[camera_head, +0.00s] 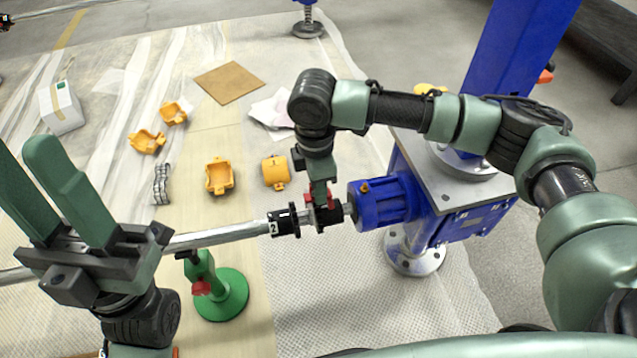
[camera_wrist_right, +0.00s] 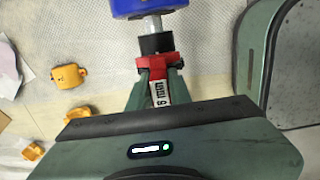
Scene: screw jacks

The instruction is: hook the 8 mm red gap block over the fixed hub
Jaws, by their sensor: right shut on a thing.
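My right gripper (camera_head: 319,195) is shut on the red gap block (camera_head: 307,196). In the right wrist view the block (camera_wrist_right: 157,64) is at the fingertips, with a white label whose upside-down text I cannot read surely. The block is against or just over the dark hub (camera_head: 333,214) on the blue gearbox's (camera_head: 386,201) short shaft; how far it sits over the hub is hidden. Left of it, a second black hub (camera_head: 285,222) marked 2 ends the long silver shaft (camera_head: 225,235). My left gripper (camera_head: 22,165) is open and empty at the left.
A green stand (camera_head: 222,294) with a red knob is under the shaft. Several orange coupling covers (camera_head: 218,176), a grey clamp piece (camera_head: 161,184), a brown board (camera_head: 229,83) and a white box (camera_head: 61,108) lie on the floor beyond the shaft. A blue column (camera_head: 513,65) stands at right.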

